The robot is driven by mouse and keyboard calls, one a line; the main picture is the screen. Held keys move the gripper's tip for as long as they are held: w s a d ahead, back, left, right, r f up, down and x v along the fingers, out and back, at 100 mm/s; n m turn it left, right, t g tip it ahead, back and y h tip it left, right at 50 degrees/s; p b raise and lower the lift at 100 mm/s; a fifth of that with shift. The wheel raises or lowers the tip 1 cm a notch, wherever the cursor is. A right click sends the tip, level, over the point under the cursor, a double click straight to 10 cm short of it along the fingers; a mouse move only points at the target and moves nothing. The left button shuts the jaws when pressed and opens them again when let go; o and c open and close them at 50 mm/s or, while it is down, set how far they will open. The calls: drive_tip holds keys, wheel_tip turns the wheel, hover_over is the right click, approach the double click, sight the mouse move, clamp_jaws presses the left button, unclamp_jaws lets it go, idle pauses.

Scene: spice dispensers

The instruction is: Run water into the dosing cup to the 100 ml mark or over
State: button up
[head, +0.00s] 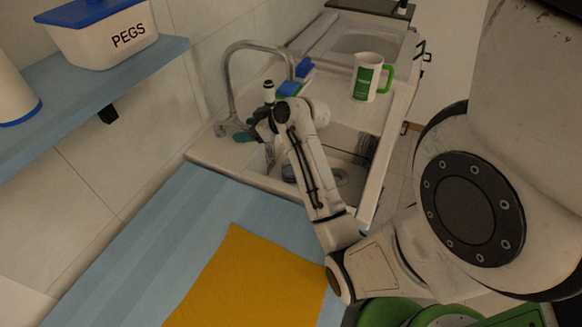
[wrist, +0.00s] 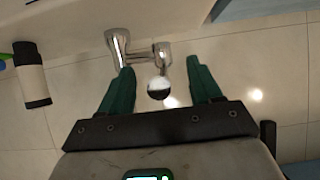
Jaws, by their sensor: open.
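The metal tap (head: 232,85) arches over the sink (head: 345,180) in the head view. My gripper (head: 243,136) is beside the tap's base, with its green fingers partly hidden by my arm. In the wrist view my gripper (wrist: 160,68) is open. The tap's lever with a round shiny knob (wrist: 158,88) shows between its green fingers, with gaps on both sides. A white cup with a green handle and green label (head: 366,78) stands upright at the back of the counter. A dark round item (head: 288,173) in the sink is mostly hidden by my arm; I cannot tell what it is.
A blue and green sponge-like item (head: 289,89) lies behind my wrist. A black and white bottle (wrist: 31,75) is left in the wrist view. The blue counter (head: 125,235) bears a yellow mat (head: 250,280). A shelf (head: 100,88) holds a PEGS box (head: 105,35).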

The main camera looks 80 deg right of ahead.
drive_tip(key=shift+p+v, duration=0.7)
drive_tip(key=shift+v, duration=0.3)
drive_tip(key=shift+p+v, duration=1.5)
drive_tip(key=shift+v, duration=1)
